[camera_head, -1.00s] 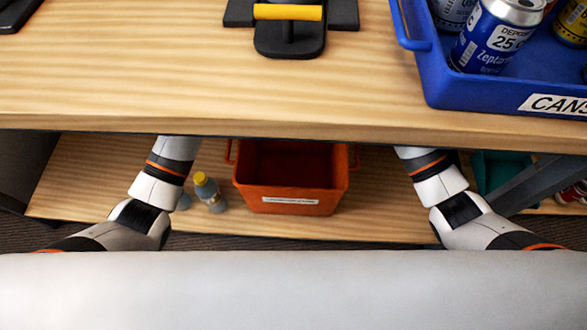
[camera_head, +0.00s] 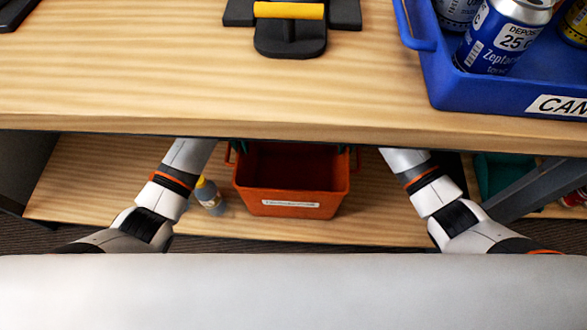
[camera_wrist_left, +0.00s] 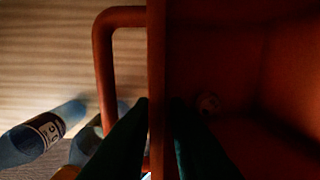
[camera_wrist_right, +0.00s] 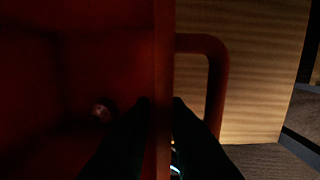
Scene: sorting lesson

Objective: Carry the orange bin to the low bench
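The orange bin (camera_head: 290,205) stands on a wooden lower shelf (camera_head: 90,185) under the table, its label facing me. My left gripper (camera_wrist_left: 159,105) has its fingers on both sides of the bin's left wall (camera_wrist_left: 156,60), close against it, beside the side handle. My right gripper (camera_wrist_right: 161,105) pinches the right wall (camera_wrist_right: 164,50) the same way. In the head view the table edge hides most of both grippers. A small round thing (camera_wrist_left: 207,102) shows dimly inside the bin. I cannot tell which surface is the low bench.
The table edge (camera_head: 300,133) overhangs the bin's back. A bottle with a yellow cap (camera_head: 209,195) stands close left of the bin; a labelled bottle (camera_wrist_left: 40,138) shows in the left wrist view. A teal container (camera_head: 497,172) and a slanted grey leg (camera_head: 520,195) are at right. A blue crate (camera_head: 440,85) of cans is above.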

